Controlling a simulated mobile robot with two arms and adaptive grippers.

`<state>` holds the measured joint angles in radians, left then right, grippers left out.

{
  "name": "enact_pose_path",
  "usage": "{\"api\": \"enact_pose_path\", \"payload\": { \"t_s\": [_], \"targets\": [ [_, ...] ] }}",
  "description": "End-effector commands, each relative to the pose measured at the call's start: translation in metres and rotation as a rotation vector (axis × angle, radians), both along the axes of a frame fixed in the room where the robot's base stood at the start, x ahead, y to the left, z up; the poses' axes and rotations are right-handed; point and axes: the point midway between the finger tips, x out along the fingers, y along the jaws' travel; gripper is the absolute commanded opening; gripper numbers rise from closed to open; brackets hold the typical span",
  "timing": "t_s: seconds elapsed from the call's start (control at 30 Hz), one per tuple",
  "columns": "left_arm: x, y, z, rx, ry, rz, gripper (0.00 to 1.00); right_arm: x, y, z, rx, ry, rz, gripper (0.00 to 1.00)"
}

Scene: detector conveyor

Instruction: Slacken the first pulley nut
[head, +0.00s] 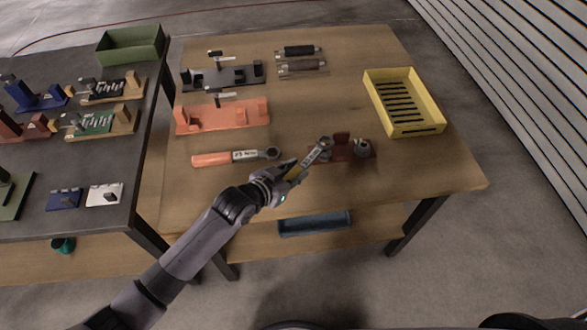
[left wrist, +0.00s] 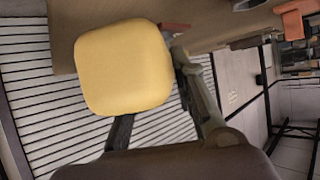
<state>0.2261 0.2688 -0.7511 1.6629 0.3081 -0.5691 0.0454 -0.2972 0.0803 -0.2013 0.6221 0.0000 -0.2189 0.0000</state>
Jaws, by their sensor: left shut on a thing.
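My left gripper (head: 290,173) is shut on a yellow-handled wrench (head: 316,154), low over the wooden table's front half. The wrench's grey head points up and right, at the left end of a dark red fixture (head: 338,153). I cannot tell whether it touches the fixture or fits around a nut. A round grey part, perhaps a pulley or nut (head: 362,147), sits at the fixture's right end. In the left wrist view the yellow handle end (left wrist: 122,68) fills the middle and hides most of the fixture. My right gripper is not in view.
An orange-handled wrench (head: 212,159) lies left of my gripper. An orange fixture (head: 222,118) and a dark fixture (head: 228,78) stand behind it. A yellow tray (head: 432,127) is at the back right. The table's right front is clear. A dark table (head: 105,220) with several fixtures adjoins on the left.

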Motion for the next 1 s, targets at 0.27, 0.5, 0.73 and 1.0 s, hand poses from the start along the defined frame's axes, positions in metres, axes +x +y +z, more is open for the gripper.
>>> {"api": "enact_pose_path", "payload": {
  "t_s": [0.27,0.5,0.73,1.0],
  "targets": [
    [-0.001,-0.001,-0.005,-0.002,-0.003,-0.001,0.00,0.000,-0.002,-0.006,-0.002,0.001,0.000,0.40],
    [-0.003,-0.001,-0.005,-0.002,-0.003,-0.001,0.00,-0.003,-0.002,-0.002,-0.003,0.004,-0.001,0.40],
    [-0.004,0.000,-0.006,-0.002,-0.003,-0.001,0.00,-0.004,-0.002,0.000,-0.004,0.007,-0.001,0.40],
    [-0.004,0.000,-0.006,-0.002,-0.003,-0.001,0.00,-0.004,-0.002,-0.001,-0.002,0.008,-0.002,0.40]
  ]
}}
